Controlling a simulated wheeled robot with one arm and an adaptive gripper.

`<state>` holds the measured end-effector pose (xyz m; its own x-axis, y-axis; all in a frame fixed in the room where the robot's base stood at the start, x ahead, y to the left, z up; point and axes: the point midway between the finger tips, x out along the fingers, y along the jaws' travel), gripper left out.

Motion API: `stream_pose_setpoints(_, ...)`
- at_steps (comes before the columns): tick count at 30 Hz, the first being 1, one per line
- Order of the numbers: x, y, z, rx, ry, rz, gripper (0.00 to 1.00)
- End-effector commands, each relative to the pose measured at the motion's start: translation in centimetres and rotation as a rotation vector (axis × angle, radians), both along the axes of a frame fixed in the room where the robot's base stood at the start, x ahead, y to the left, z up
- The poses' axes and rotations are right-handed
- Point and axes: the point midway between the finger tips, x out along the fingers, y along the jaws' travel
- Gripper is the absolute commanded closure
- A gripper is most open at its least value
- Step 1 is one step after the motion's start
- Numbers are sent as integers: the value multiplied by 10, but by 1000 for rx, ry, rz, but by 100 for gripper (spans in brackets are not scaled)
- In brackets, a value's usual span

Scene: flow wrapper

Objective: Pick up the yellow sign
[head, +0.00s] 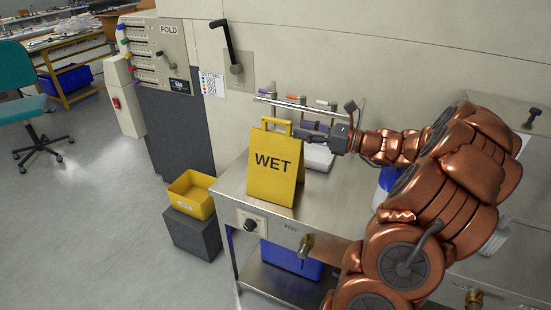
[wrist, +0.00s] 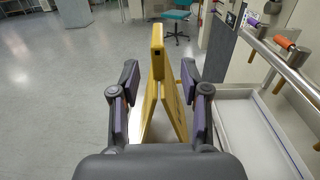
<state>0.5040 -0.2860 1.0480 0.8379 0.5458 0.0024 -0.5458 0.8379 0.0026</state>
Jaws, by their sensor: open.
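The yellow sign (head: 273,168), marked WET, stands upright as an A-frame on the metal table (head: 236,187) in the head view. Its top handle shows as a loop. My gripper (head: 309,131) is at the right of the sign's top, level with the handle. In the wrist view the sign (wrist: 157,85) stands edge-on, its top between the two fingers of my gripper (wrist: 160,82). The fingers are apart, with a gap on each side of the sign. The lower part of the sign is partly hidden by the gripper body.
A rail (head: 293,105) with coloured clips and a white tray (head: 318,158) lie behind and right of the sign. A yellow bin (head: 192,194) sits on a dark box left of the table. A blue crate (head: 290,260) is below. Open floor lies left.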

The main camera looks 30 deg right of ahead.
Motion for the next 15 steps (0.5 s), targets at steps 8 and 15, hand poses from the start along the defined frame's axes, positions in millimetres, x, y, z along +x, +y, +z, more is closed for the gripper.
stream_pose_setpoints(8, 22, 17, 3, -1, 2, 5, 54)
stream_pose_setpoints(15, 47, 33, 3, -3, 1, 2, 54)
